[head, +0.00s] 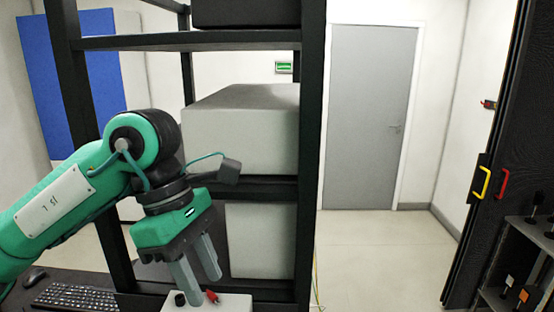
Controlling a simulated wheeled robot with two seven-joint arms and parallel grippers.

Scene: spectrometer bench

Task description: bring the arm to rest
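My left arm comes in from the left, green with dark joints. Its gripper (205,288) points down in front of the black rack. The two grey fingers stand apart with a gap between them, and I see nothing held. Just below the fingertips is a pale box (235,303) at the bottom edge, with a dark knob (180,299) and a small red part (212,296) on top. I cannot tell whether a fingertip touches the box. My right gripper is not in view.
The black rack frame (311,150) holds large pale boxes (245,135) right behind the arm. A keyboard (75,296) and mouse (35,277) lie at lower left. A dark cabinet with yellow (482,183) and red (503,184) handles stands at right. The floor before the grey door (370,115) is clear.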

